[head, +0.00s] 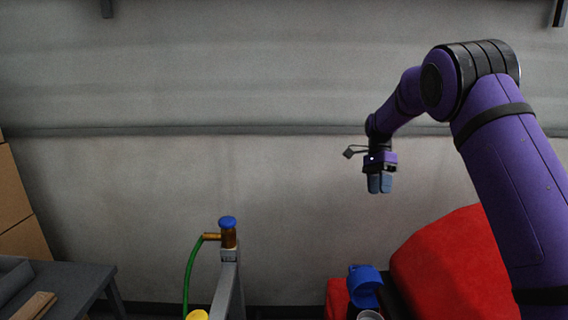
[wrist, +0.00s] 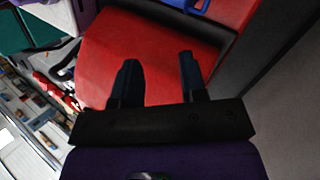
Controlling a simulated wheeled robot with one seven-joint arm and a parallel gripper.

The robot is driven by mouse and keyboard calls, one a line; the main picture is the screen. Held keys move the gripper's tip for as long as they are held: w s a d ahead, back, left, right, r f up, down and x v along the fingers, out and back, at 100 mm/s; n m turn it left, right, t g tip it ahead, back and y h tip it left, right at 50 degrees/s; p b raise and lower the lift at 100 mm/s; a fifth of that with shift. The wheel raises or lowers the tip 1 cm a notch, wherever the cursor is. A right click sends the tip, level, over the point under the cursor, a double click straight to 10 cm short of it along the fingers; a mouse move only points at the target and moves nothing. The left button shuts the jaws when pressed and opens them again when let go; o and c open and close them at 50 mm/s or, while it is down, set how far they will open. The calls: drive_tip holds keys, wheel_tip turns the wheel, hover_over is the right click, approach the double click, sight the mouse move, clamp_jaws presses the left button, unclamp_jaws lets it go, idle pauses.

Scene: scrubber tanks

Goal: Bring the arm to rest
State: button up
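My purple arm (head: 510,180) reaches up from the right side of the head view and bends over to the left. My gripper (head: 380,184) hangs from its end, fingers pointing down, in front of the grey wall and above the red machine (head: 450,270). In the wrist view my gripper (wrist: 158,75) shows two dark fingers spread apart with nothing between them. The red machine's body (wrist: 150,45) lies beyond the fingers, and they look apart from it.
A post with a blue-capped brass tap (head: 228,234) and green hose (head: 190,275) stands left of the machine. A blue part (head: 364,284) sits at the machine's left side. A dark table (head: 70,283) and cardboard boxes (head: 15,205) are far left. Open space surrounds the gripper.

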drive_tip(key=s+d+r+n+t, duration=0.3)
drive_tip(key=s+r+n+t, duration=0.35)
drive_tip(key=s+r, duration=1.2)
drive_tip(key=s+f+n+t, duration=0.2)
drive_tip(key=s+n, duration=0.1)
drive_tip(key=s, duration=0.9)
drive_tip(key=s+f+n+t+h, duration=0.1)
drive_tip(key=s+f+n+t, duration=0.1)
drive_tip(key=s, duration=1)
drive_tip(key=shift+n+t, duration=0.45)
drive_tip(key=shift+n, duration=0.8)
